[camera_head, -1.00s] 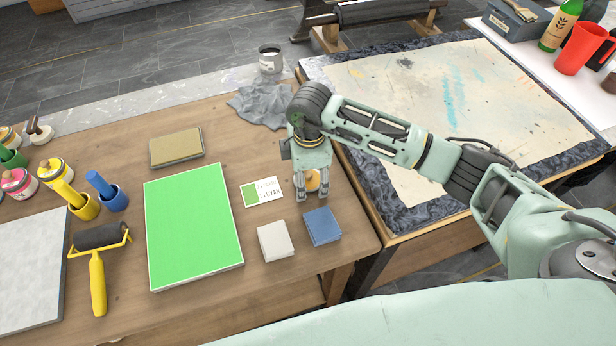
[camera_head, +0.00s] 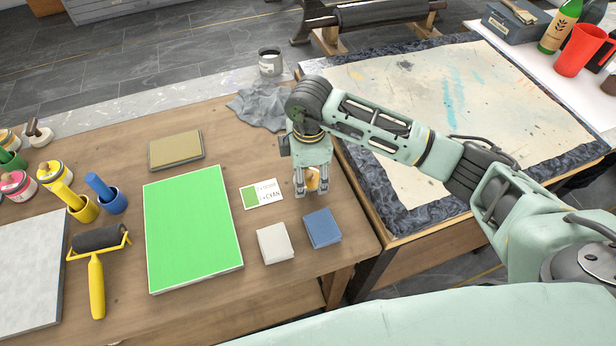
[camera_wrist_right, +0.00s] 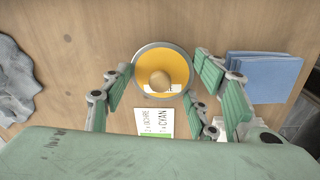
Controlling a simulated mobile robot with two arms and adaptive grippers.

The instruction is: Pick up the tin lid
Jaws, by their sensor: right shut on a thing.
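The tin lid is a round orange-yellow disc with a grey rim and a small knob. In the right wrist view the tin lid (camera_wrist_right: 162,60) lies between the green fingers of my right gripper (camera_wrist_right: 163,74), which is shut on it. In the head view my right gripper (camera_head: 311,188) points down over the right part of the wooden table, and a bit of the lid (camera_head: 312,181) shows between its fingers. The lid's far side is hidden there. My left gripper is not in view.
A white card with a green patch (camera_head: 263,194) lies just left of my right gripper. A green panel (camera_head: 193,230), a grey crumpled cloth (camera_head: 262,106) and an open tin (camera_head: 270,62) are around.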

